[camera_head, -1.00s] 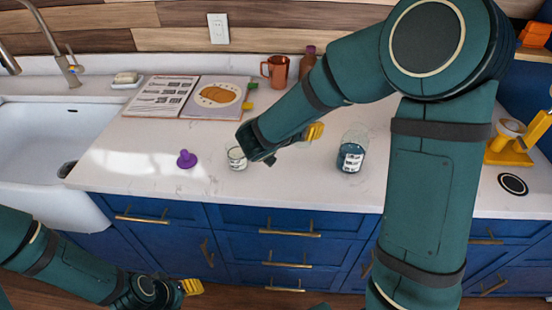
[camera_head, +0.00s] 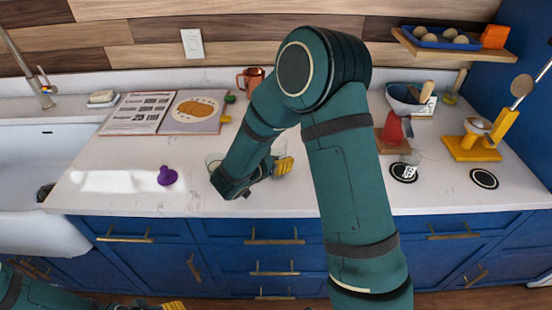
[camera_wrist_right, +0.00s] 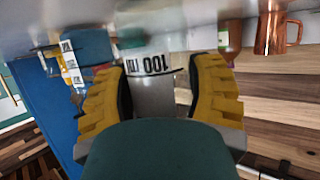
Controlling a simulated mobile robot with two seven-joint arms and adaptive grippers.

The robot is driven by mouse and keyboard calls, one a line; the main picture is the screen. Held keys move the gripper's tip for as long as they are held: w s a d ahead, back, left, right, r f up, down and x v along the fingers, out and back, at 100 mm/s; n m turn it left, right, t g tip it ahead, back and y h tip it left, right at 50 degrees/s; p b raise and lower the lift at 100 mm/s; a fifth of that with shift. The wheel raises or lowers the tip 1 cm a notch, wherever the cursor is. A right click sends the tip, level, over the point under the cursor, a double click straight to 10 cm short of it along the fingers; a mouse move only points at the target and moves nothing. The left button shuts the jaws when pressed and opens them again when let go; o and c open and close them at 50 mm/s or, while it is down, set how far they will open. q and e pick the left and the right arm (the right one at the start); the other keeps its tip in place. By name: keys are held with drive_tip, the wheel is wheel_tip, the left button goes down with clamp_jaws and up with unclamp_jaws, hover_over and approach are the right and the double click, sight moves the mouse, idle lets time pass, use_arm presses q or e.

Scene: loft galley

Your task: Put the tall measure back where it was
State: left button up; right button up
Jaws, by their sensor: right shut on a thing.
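My right gripper (camera_head: 283,167) is over the front middle of the counter, its yellow fingers pointing right. In the right wrist view it (camera_wrist_right: 160,90) is shut on a clear measure (camera_wrist_right: 150,68) marked 100, which I take to be the tall measure; it appears upside down there. In the head view my arm hides most of it, and I cannot tell whether its base touches the counter. A small clear vessel (camera_head: 213,160) shows partly left of the arm. Another labelled clear vessel (camera_head: 411,160) stands at a black round mat (camera_head: 404,175). My left gripper (camera_head: 172,305) is low at the bottom edge.
A second black round mat (camera_head: 485,179) is bare. A purple object (camera_head: 167,176), an open book (camera_head: 190,112) and a copper mug (camera_head: 250,80) are on the counter (camera_head: 110,200). A red stand (camera_head: 394,130) and a yellow stand (camera_head: 475,147) are at right. The sink (camera_head: 35,150) is far left.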

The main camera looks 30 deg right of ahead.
drive_tip(key=shift+f, duration=0.2)
drive_tip(key=shift+f+b, duration=0.15)
drive_tip(key=shift+b, duration=0.25)
drive_tip(key=o, duration=1.3)
drive_tip(key=shift+r+p, duration=0.3)
drive_tip(key=shift+p, duration=0.2)
drive_tip(key=b+v, duration=0.1)
drive_tip(key=v, duration=1.1)
drive_tip(key=shift+f, duration=0.1)
drive_tip(key=shift+a, duration=0.15)
